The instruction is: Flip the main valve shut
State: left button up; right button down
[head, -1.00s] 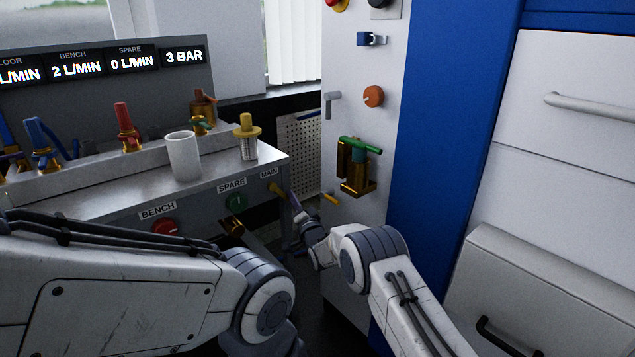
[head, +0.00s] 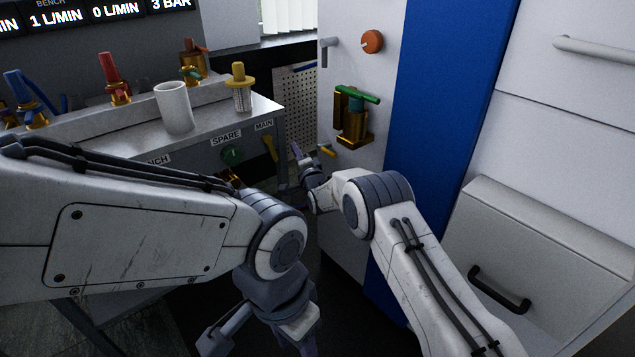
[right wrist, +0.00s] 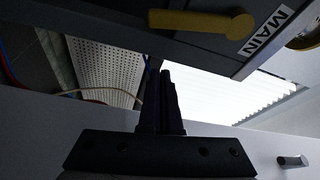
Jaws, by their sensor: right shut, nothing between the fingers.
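The main valve's yellow lever (head: 270,148) is on the bench front under the MAIN label (head: 264,125) and slants steeply downward. It also shows at the top of the right wrist view (right wrist: 200,22), beside its label. My right gripper (head: 298,155) is shut and empty, just right of the lever and apart from it. In the right wrist view its closed fingers (right wrist: 162,85) lie below the lever. My left gripper (head: 258,335) hangs low at the bottom of the head view, away from the valve; its jaw opening is unclear.
A green SPARE knob (head: 232,154) sits left of the lever. A white mug (head: 174,107) and a yellow-topped fitting (head: 240,88) stand on the bench. A white cabinet panel with a green-handled brass valve (head: 353,118) stands close on the right.

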jog(key=p+v, duration=0.5)
jog(key=v, duration=1.5)
jog(key=shift+a+f, duration=0.2)
jog(key=shift+a, duration=0.15)
jog(key=shift+s, duration=0.1)
